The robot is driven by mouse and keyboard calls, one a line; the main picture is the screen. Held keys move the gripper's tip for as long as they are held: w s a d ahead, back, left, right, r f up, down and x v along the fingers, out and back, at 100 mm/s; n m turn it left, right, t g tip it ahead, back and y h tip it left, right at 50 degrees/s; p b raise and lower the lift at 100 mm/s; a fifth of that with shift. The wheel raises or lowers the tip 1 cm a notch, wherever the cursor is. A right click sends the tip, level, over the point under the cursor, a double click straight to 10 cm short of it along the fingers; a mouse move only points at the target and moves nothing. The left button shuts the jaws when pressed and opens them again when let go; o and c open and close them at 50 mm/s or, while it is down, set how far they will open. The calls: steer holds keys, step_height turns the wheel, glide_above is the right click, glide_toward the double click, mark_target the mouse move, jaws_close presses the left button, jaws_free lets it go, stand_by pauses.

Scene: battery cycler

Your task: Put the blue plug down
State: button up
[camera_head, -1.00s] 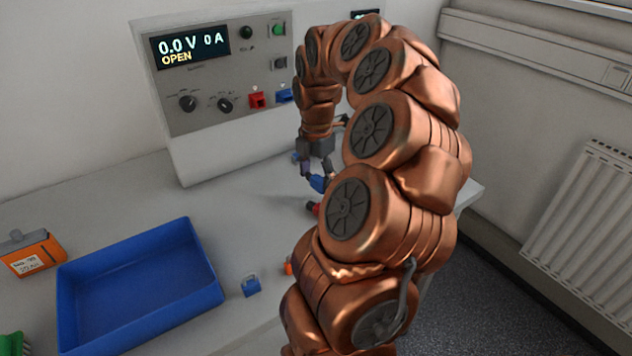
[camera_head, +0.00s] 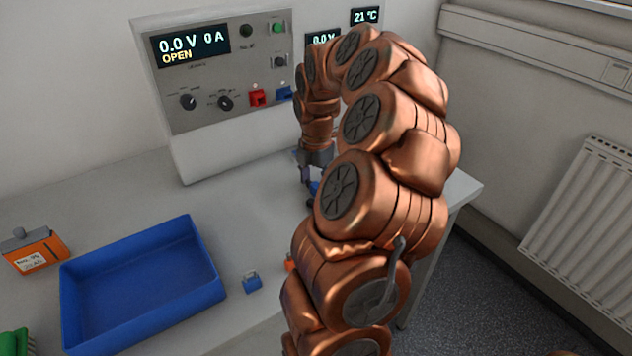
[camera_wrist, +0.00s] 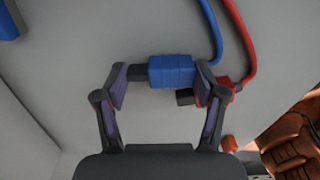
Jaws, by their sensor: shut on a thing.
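The blue plug (camera_wrist: 172,72) lies across between the two fingers of my gripper (camera_wrist: 163,84) in the wrist view, with a blue cable (camera_wrist: 211,30) running up from it. My gripper is shut on it. In the head view my gripper (camera_head: 309,180) is low over the grey bench, and only a bit of the blue plug (camera_head: 315,187) shows beside my arm. I cannot tell whether the plug touches the bench. A red plug (camera_wrist: 216,93) with a red cable (camera_wrist: 246,45) lies close by the right finger.
The cycler (camera_head: 222,75) with red and blue sockets stands behind. A blue tray (camera_head: 215,291), an orange battery (camera_head: 35,252) and a small blue block (camera_head: 251,282) are at the left and front. A small orange piece (camera_head: 290,264) is beside my arm. Bench between tray and cycler is clear.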

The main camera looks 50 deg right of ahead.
mark_target(316, 184)
steer(key=o, duration=1.3)
steer(key=shift+r, duration=0.1)
steer(key=shift+w+r, duration=0.1)
steer(key=shift+r, duration=0.45)
step_height(316, 184, up, 11)
steer(key=shift+r+b, duration=0.1)
steer(key=shift+b, duration=0.55)
